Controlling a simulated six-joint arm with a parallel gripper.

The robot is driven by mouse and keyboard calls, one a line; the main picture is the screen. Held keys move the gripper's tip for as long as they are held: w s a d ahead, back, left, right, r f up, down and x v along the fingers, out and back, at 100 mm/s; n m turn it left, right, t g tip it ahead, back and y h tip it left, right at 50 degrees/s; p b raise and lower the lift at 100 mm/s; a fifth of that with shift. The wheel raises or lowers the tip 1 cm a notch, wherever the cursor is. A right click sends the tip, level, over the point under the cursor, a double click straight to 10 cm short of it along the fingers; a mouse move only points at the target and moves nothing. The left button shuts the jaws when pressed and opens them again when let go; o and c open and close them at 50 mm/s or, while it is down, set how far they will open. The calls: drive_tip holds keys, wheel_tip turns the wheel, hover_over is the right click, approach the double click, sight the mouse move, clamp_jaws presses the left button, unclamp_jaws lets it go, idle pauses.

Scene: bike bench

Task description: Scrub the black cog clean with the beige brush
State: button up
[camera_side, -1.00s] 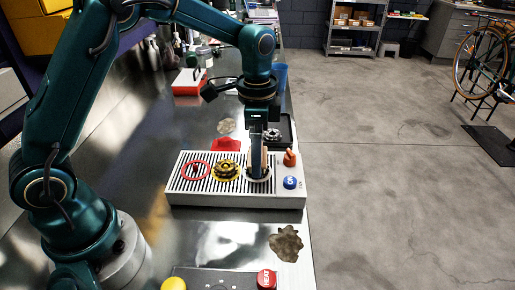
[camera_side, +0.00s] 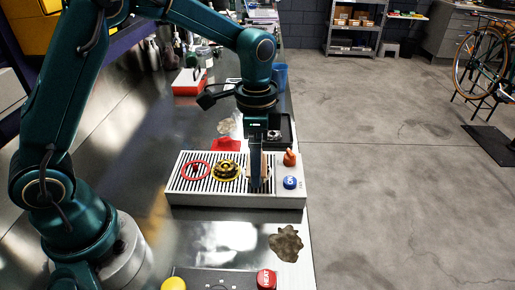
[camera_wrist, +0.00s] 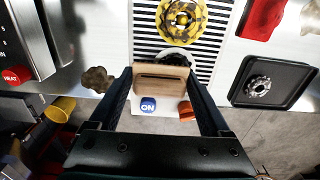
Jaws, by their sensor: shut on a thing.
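My gripper (camera_side: 256,184) is shut on the beige brush (camera_wrist: 160,80), whose block lies between both fingers in the wrist view. In the side view the brush (camera_side: 264,168) is low over the right part of a slatted grey station, partly behind a finger. A pale curved edge shows just beyond the brush in the wrist view; what lies under the brush is hidden, and I cannot tell whether it touches anything. A dark, yellowish-stained cog (camera_side: 227,170) sits in the yellow ring left of the gripper; it also shows in the wrist view (camera_wrist: 181,18).
The slatted station (camera_side: 240,201) carries a red ring (camera_side: 196,170), a blue ON button (camera_side: 290,183) and an orange knob (camera_side: 290,158). A black tray (camera_wrist: 291,72) holds a grey cog (camera_wrist: 258,86). A red cloth (camera_side: 227,145) lies behind the station.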

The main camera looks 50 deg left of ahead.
drive_tip(key=shift+a, duration=0.1)
drive_tip(key=shift+w+a, duration=1.35)
drive_tip(key=shift+w, duration=0.05)
drive_tip(key=shift+s+d, duration=1.4)
drive_tip(key=shift+d, duration=0.05)
drive_tip(key=shift+w+a, duration=1.4)
drive_tip(key=shift+a, duration=0.05)
drive_tip(key=shift+d, duration=0.1)
drive_tip(key=shift+s+d, duration=1.35)
drive_tip(key=shift+s, duration=0.05)
